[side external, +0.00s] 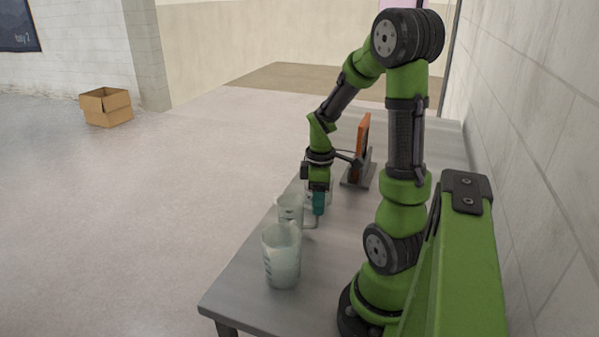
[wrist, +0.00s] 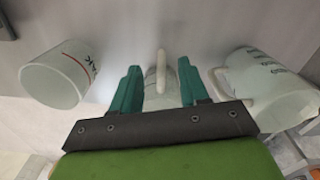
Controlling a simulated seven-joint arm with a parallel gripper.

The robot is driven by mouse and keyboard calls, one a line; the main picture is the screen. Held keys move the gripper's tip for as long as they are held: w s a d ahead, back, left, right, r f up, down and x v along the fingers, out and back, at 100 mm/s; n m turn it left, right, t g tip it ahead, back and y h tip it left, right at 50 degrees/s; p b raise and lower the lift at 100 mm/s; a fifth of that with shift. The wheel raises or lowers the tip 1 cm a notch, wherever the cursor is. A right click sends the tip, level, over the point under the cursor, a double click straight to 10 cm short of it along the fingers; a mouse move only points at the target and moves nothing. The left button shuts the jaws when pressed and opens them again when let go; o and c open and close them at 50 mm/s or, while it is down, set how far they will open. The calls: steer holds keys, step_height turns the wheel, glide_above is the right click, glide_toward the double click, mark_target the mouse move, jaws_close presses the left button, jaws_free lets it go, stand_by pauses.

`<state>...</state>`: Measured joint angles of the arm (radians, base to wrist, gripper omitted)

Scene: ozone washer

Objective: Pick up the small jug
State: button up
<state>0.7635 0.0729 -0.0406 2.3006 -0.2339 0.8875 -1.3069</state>
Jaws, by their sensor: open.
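The small jug (side external: 289,208) stands on the grey table, the middle one of three clear vessels in the side view. Its handle points toward my gripper (side external: 318,211). In the wrist view the pale handle of the small jug (wrist: 161,62) shows end-on between the two teal fingers of my gripper (wrist: 159,72). The fingers are apart, one on each side of the handle, with a gap on both sides. The jug's body is mostly hidden behind the fingers and the dark gripper bar.
A larger measuring jug (side external: 282,256) stands nearer the table's front end; it is at the right in the wrist view (wrist: 268,85). A beaker with red marking (wrist: 58,78) is at the left there. An orange panel on a stand (side external: 362,140) is farther back.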

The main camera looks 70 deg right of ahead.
mark_target(298, 217)
step_height(298, 217, down, 5)
steer(key=shift+w+f, duration=0.15)
steer(key=shift+f, duration=0.05)
jaws_close()
stand_by(0.3)
